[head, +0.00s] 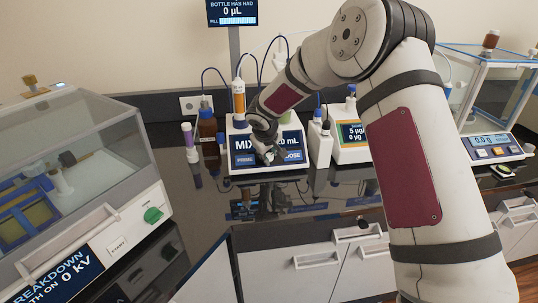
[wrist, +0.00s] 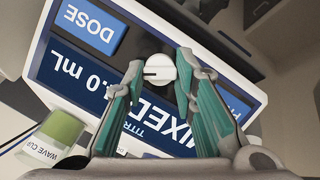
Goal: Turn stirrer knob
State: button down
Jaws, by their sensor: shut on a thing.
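The stirrer knob (wrist: 159,71) is a small white round knob with a dark line across it, on the front of a white titrator. In the wrist view it sits between the two teal-padded fingers of my gripper (wrist: 159,80), which is shut on it. In the head view my gripper (head: 268,152) is at the titrator (head: 238,132) front and hides the knob. The blue panel shows "MIX" beside an mL figure in the head view and "MIXED", partly covered by a finger, in the wrist view. A DOSE button (wrist: 90,27) is beside the knob.
A clear-lidded breakdown tester (head: 75,170) fills the left; a balance (head: 492,146) is at right. The dark front counter is mostly clear.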

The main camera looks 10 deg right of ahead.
jog(key=shift+a, duration=0.1)
jog(key=n+b, duration=0.2)
jog(key=n, duration=0.1)
jog(key=n+t+h+b, duration=0.1)
jog(key=n+b, duration=0.1)
jog(key=b, duration=0.1)
jog(key=shift+a+f+n, duration=0.1)
jog(key=shift+f+n, duration=0.1)
jog(key=shift+n, duration=0.2)
jog(key=n+t+b, duration=0.1)
jog(key=n+b, duration=0.2)
jog(key=b, duration=0.1)
jog(key=shift+s+n+h, duration=0.1)
jog(key=shift+n+h, duration=0.2)
jog(key=shift+n+b, duration=0.8)
jog(key=shift+s, duration=0.1)
jog(key=c, duration=1.3)
grip_release()
jog(key=shift+r, duration=0.1)
